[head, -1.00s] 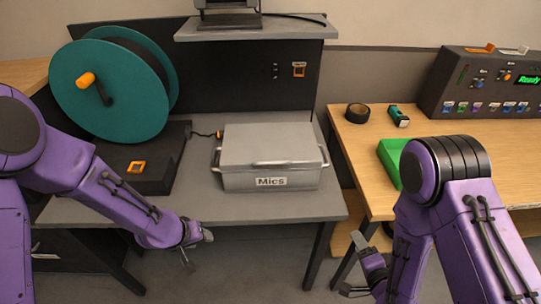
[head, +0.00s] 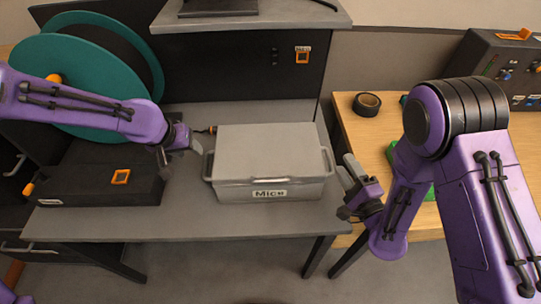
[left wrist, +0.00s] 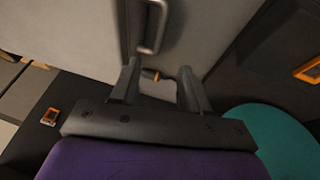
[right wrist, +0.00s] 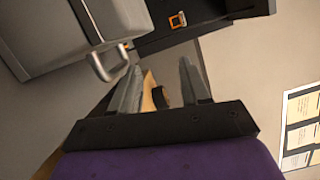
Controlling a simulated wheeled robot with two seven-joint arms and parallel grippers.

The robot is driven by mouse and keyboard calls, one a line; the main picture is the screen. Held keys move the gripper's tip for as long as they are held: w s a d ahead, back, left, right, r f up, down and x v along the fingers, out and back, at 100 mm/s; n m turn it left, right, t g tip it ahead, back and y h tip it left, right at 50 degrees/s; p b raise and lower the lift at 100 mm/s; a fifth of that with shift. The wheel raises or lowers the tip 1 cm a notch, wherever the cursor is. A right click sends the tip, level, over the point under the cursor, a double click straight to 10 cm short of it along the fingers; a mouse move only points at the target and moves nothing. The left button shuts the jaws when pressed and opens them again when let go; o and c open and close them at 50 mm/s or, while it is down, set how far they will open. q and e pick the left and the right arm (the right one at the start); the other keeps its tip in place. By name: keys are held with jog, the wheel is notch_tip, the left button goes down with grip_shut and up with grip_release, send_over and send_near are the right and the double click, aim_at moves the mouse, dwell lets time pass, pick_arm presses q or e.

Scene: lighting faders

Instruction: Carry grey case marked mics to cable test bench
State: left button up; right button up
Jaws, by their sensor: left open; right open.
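The grey case (head: 268,150) with a label reading Mics stands closed on a grey bench (head: 110,224), with a handle on each short side. My left gripper (head: 190,148) is open just left of the case, near its left handle (head: 208,165). In the left wrist view that handle (left wrist: 152,28) lies ahead of the open fingers (left wrist: 158,85), apart from them. My right gripper (head: 350,182) is open just right of the case, near its right handle (head: 328,160). The right wrist view shows the handle (right wrist: 108,66) beside the left finger of the open gripper (right wrist: 160,82); contact is unclear.
A teal cable reel (head: 88,70) and a dark box with an orange-framed square (head: 120,177) fill the bench's left side. A shelf (head: 250,18) overhangs the back. A wooden table (head: 365,135) to the right holds black tape (head: 366,104) and a dark console (head: 500,75).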

send_near(331, 165)
jog(key=x, duration=0.2)
jog(key=shift+w+a+f, duration=0.1)
jog(key=shift+w+f, duration=0.05)
jog(key=shift+w, duration=0.15)
pick_arm(q)
jog(key=x, duration=1)
jog(key=shift+d+f, duration=0.1)
jog(key=shift+d, duration=0.05)
pick_arm(e)
jog(key=x, duration=0.7)
jog(key=shift+w+f, duration=0.2)
jog(key=shift+f, duration=0.05)
pick_arm(q)
jog(key=shift+s, duration=0.1)
grip_shut()
pick_arm(e)
grip_shut()
jog(key=shift+r, duration=0.1)
